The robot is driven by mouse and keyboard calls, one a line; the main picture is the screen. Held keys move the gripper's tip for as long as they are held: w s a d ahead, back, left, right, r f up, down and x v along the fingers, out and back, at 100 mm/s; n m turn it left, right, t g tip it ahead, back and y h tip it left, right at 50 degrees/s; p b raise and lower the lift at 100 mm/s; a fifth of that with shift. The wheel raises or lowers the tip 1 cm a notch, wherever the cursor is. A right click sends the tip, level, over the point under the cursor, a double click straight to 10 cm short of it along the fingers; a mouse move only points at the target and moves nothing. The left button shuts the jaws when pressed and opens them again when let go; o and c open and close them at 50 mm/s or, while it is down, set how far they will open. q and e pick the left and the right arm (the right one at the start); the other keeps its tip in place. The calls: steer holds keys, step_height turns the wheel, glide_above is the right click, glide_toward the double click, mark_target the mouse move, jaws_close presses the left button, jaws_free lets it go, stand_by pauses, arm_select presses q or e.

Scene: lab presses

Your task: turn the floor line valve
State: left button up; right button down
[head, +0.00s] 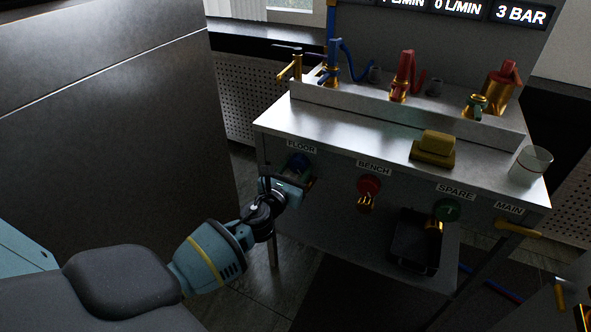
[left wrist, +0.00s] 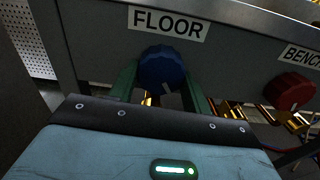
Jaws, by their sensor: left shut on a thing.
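The floor line valve is a round blue knob (head: 299,161) on the bench's front panel, under the FLOOR label (head: 301,147). In the left wrist view the blue knob (left wrist: 162,66) sits between my green fingers, with a white mark low on its face. My left gripper (head: 297,175) is at the panel, shut on the knob, one finger on each side of it. It also shows in the left wrist view (left wrist: 162,80). The fingertips are partly hidden behind the knob and the gripper body. My right gripper is not clearly seen.
To the right are a red BENCH knob (head: 369,185), a green SPARE knob (head: 446,209) and a yellow MAIN handle (head: 518,229). A yellow block (head: 436,145) and a cup (head: 530,165) stand on the bench top (head: 345,128). A dark cabinet (head: 120,110) stands left.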

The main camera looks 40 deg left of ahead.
arm_select(q)
steer(key=n, duration=0.3)
steer(key=shift+d, duration=0.1)
steer(key=n, duration=0.4)
steer(key=shift+d, duration=0.1)
steer(key=n, duration=0.2)
steer(key=shift+n, duration=0.4)
steer(key=n, duration=0.3)
steer(key=shift+d+r+n, duration=0.1)
steer(key=shift+n, duration=0.2)
steer(key=n, duration=0.3)
steer(key=shift+r+n, duration=0.1)
steer(key=shift+n, duration=0.2)
steer(key=n+p, duration=0.1)
steer(key=n, duration=0.3)
steer(key=shift+r, duration=0.15)
steer(key=shift+n+p, duration=0.45)
steer(key=shift+n, duration=0.75)
arm_select(e)
steer(key=shift+a+r, duration=0.2)
steer(key=shift+r, duration=0.7)
arm_select(q)
steer(key=shift+n, duration=0.4)
arm_select(e)
steer(key=shift+w, duration=0.25)
